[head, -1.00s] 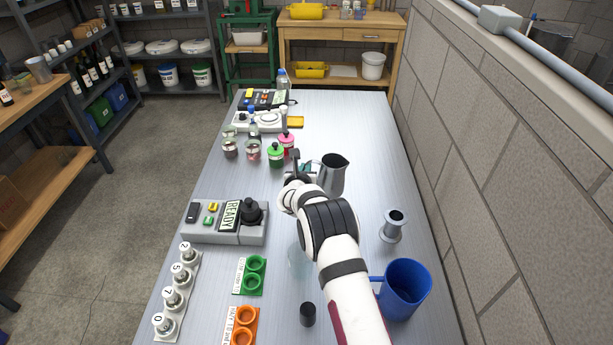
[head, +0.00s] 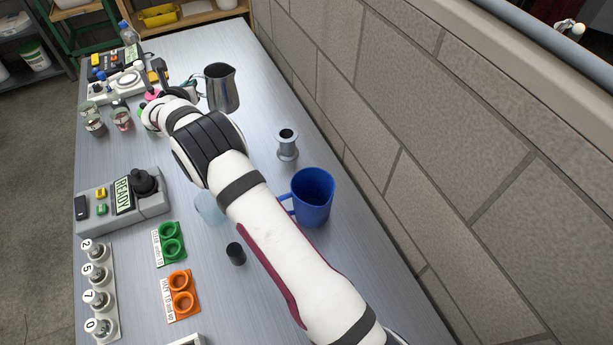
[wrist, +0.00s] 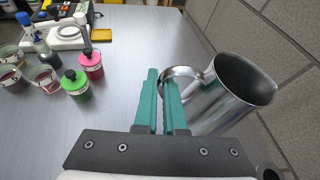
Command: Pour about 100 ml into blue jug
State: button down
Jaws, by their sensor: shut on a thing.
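A shiny metal pitcher (head: 222,94) is upright on the far right part of the bench, and it fills the right of the wrist view (wrist: 222,100). My gripper (wrist: 162,78) has its green fingers shut on the pitcher's handle; in the head view my arm partly hides it. I cannot tell whether the pitcher touches the bench. The pitcher's contents cannot be seen. The blue jug (head: 314,208) stands upright, nearer, to the right of my arm, with its handle to the left. Its inside looks dark and I see no liquid level.
A metal flanged cylinder (head: 287,148) stands between pitcher and jug. A glass vessel (head: 208,208) and a black cylinder (head: 236,253) are beside my forearm. Bottles, including a green one (wrist: 76,86), stand left of the gripper. A stone wall (head: 370,110) bounds the right side.

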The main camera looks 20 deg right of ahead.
aim_at(235, 80)
jog(key=d+m+h, duration=0.1)
jog(key=d, duration=0.1)
jog(key=s+d+r+m+g+h, duration=0.1)
jog(key=d+h, duration=0.1)
jog(key=d+m+g+h, duration=0.1)
jog(key=d+m, duration=0.1)
jog(key=d, duration=0.1)
jog(key=shift+s+r, duration=0.4)
jog(key=s+d+m+g+h, duration=0.1)
jog(key=d, duration=0.1)
jog(key=s+d+m+g+h, duration=0.1)
jog(key=s+g, duration=0.1)
jog(key=shift+d+f+m+h, duration=0.2)
jog(key=shift+d+m+h, duration=0.2)
jog(key=s+d+f+m+g+h, duration=0.1)
jog(key=s+m+g, duration=0.1)
jog(key=s+g, duration=0.1)
jog(key=s+d+f+m+g+h, duration=0.1)
jog(key=s+d+f+m+g, duration=0.1)
jog(key=s, duration=0.4)
jog(key=shift+f+m+g, duration=0.25)
jog(key=shift+m+g, duration=0.35)
jog(key=shift+m, duration=0.1)
jog(key=shift+d, duration=0.15)
jog(key=shift+d+n, duration=0.1)
jog(key=shift+n, duration=0.3)
